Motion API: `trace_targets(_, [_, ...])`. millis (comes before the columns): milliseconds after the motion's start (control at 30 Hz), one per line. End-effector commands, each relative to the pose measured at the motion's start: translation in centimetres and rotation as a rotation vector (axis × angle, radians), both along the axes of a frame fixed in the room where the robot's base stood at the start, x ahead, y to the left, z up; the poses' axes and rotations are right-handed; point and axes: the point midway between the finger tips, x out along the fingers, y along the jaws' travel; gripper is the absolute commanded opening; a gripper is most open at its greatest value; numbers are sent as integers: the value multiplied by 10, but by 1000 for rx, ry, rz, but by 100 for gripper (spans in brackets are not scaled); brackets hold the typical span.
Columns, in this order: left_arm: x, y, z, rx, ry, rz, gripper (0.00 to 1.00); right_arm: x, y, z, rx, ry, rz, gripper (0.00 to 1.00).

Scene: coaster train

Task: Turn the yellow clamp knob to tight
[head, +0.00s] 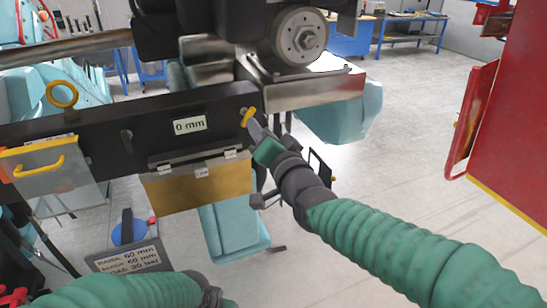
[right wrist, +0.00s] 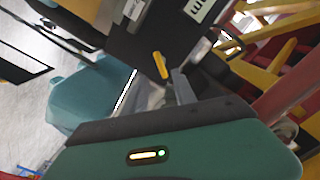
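The yellow clamp knob (head: 247,117) is a small bar-shaped handle at the right end of a black beam, beside a label reading "0 mm" (head: 190,124). My right gripper (head: 254,128) is at the knob, its fingertips at or just beside it. In the right wrist view the knob (right wrist: 160,66) appears as a yellow bar just beyond the grey fingers (right wrist: 180,86). The gap between the fingers is hard to see, and I cannot tell whether they touch the knob. My left sleeve shows at the bottom of the head view; its fingers are out of sight.
A yellow ring (head: 62,95) stands on the beam. A yellow-handled plate (head: 47,168) and a brass-coloured plate (head: 200,184) hang below it. A grey wheel (head: 300,37) is above the knob. A red panel (head: 515,110) stands at right, with open floor (head: 405,120) between.

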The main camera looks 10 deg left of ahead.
Motion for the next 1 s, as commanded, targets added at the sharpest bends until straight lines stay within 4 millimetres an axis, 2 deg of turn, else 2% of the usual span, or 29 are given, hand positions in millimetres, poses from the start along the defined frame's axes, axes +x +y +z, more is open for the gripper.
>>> trace_targets(33, [0,0,-10,0,0,0,0,-11,-10,-4,-5,-6,-5,33])
trace_targets(100, [0,0,-16,0,0,0,0,-27,-20,-5,-8,-6,-6,33])
trace_targets(300, [0,0,-10,0,-1,0,0,-58,-41,1,-6,-4,-3,33])
trace_targets(467, [0,0,-9,0,-1,0,0,-68,-47,-1,-1,2,-1,33])
trace_targets(700, [0,0,-10,0,-1,0,0,-68,-47,-1,0,2,0,33])
trace_targets(767, [0,0,-3,0,0,0,0,-68,-46,2,-5,0,2,33])
trace_targets(900, [0,0,37,0,-1,0,0,-72,-40,11,-70,-41,12,33])
trace_targets(1000, [1,0,41,0,-1,0,0,-70,-40,4,-103,-65,5,33])
